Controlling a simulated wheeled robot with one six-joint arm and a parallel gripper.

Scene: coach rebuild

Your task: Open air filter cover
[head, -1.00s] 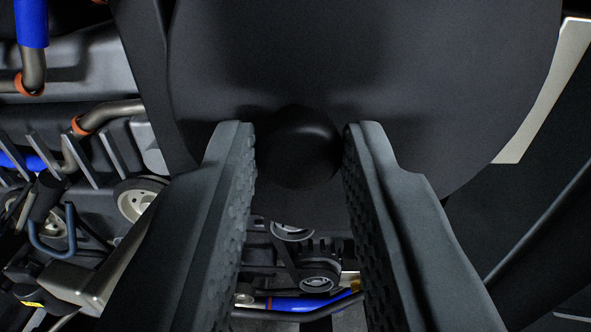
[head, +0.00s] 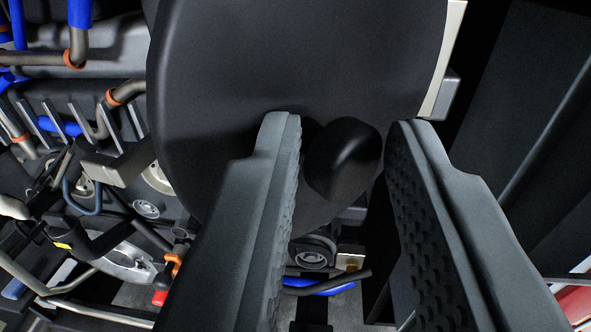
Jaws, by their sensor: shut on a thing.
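The air filter cover (head: 300,55) is a large, dark, rounded panel that fills the top middle of the head view. A black rounded knob (head: 345,158) sticks out from its lower part. My gripper (head: 345,125) has its two grey ridged fingers on either side of this knob and is shut on it. The knob sits between the fingertips, and a narrow gap seems to show beside it. The cover's lower edge passes behind the fingers, which hide parts of it. I cannot see what lies behind the cover.
Engine parts fill the left side, with grey pipes, blue hoses (head: 80,12) and orange clamps. A pulley (head: 312,256) and a blue hose (head: 322,287) lie below the cover. A pale strip (head: 443,65) borders the cover on the right. Dark panels (head: 545,130) stand farther right.

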